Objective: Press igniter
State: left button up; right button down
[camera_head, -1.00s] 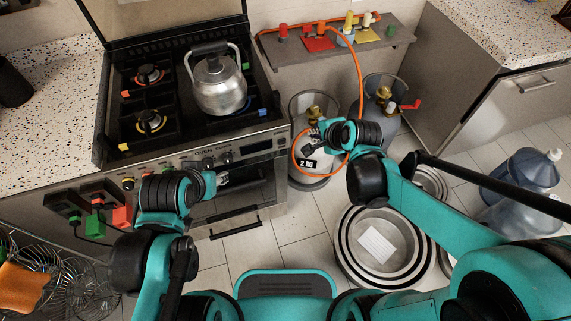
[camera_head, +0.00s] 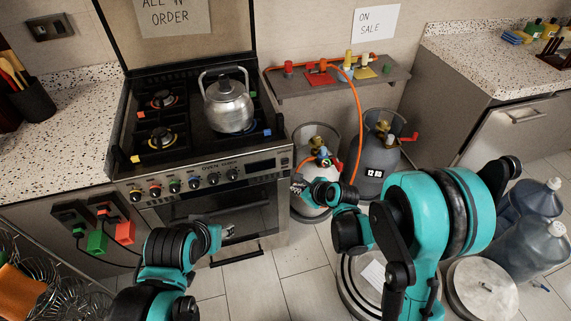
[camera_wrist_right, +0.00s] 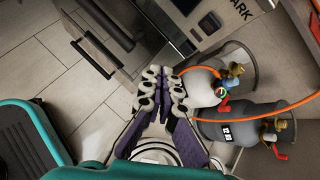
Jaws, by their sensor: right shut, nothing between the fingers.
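The stove (camera_head: 157,210) has a row of knobs (camera_head: 194,182) along its front. In the right wrist view, a black button-like part (camera_wrist_right: 210,22) sits on a steel panel beside a partly cut-off label ending in "ARK" (camera_wrist_right: 238,8); I cannot tell for certain that it is the igniter. My right gripper (camera_head: 297,186) is in front of the light gas cylinder, right of the stove front. In the right wrist view its fingers (camera_wrist_right: 164,92) are shut and empty, apart from the panel. My left gripper (camera_head: 226,232) is low near the oven handle; its jaws are unclear.
A kettle (camera_head: 229,106) stands on the stove top. A light cylinder (camera_head: 306,157) and a dark cylinder (camera_head: 377,158) stand right of the stove, with an orange hose (camera_head: 358,120) nearby. Water jugs (camera_head: 538,245) stand at the right. Some floor is free before the oven.

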aim_at(285, 162)
jog(key=shift+w, duration=0.1)
jog(key=shift+w+a+p, duration=0.15)
jog(key=shift+w+a, duration=0.3)
jog(key=shift+w, duration=0.9)
jog(key=shift+w+a+p, duration=0.15)
jog(key=shift+w+a, duration=0.3)
jog(key=shift+w, duration=0.95)
jog(key=shift+w+a+p, duration=0.15)
jog(key=shift+w+a, duration=0.3)
jog(key=shift+w, duration=0.9)
jog(key=shift+w, duration=0.1)
jog(key=shift+w+a, duration=0.15)
jog(key=shift+w, duration=0.15)
jog(key=shift+w+a, duration=0.1)
jog(key=shift+w, duration=0.25)
jog(key=shift+s, duration=0.15)
jog(key=shift+s+d+b, duration=0.25)
jog(key=shift+s+b, duration=0.1)
jog(key=shift+s, duration=0.3)
